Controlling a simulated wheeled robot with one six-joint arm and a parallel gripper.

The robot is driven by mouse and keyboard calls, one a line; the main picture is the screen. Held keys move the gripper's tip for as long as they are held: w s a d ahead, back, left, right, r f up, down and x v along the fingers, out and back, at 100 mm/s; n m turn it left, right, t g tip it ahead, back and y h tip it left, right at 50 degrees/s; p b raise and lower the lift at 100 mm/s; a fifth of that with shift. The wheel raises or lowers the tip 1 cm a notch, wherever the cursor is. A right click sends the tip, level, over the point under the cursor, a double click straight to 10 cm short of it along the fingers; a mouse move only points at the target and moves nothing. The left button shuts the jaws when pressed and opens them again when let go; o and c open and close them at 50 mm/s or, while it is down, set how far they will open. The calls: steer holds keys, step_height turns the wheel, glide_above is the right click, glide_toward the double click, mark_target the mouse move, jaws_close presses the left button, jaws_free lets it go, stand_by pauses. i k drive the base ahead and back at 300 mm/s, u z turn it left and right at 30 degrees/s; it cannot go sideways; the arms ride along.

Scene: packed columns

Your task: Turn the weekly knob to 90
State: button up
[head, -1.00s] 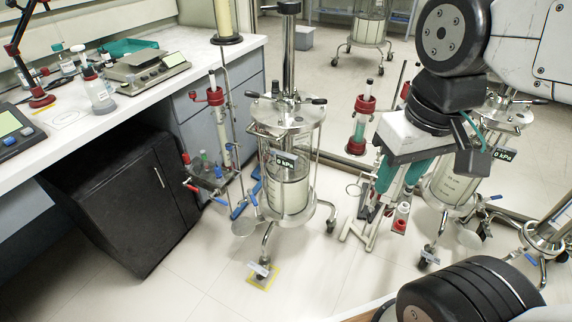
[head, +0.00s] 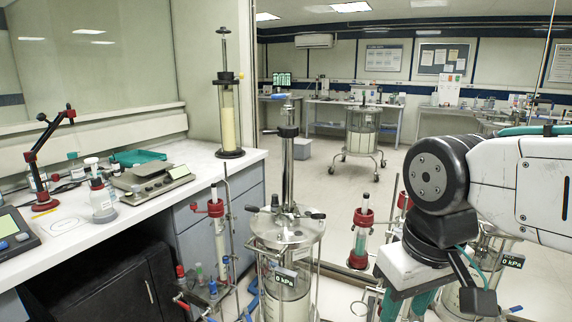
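I cannot make out a knob marked weekly in the head view. My gripper (head: 408,306) points down at the lower right, with its teal fingers apart and nothing seen between them. Their tips are cut off by the bottom edge. A steel-lidded glass column (head: 287,240) with a "0 kPa" display (head: 286,272) stands left of my gripper. A second "0 kPa" display (head: 512,261) shows on a column partly hidden behind my arm.
A white bench (head: 130,205) at left holds a balance (head: 152,182), a green tray (head: 138,158), bottles and a tall column (head: 229,120). A black cabinet (head: 95,290) stands below. Open floor (head: 320,175) lies behind, with a wheeled vessel (head: 362,135) and far benches.

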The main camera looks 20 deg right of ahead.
mark_target(284, 131)
steer(key=u, duration=0.7)
steer(key=i, duration=1.2)
steer(key=z, duration=0.45)
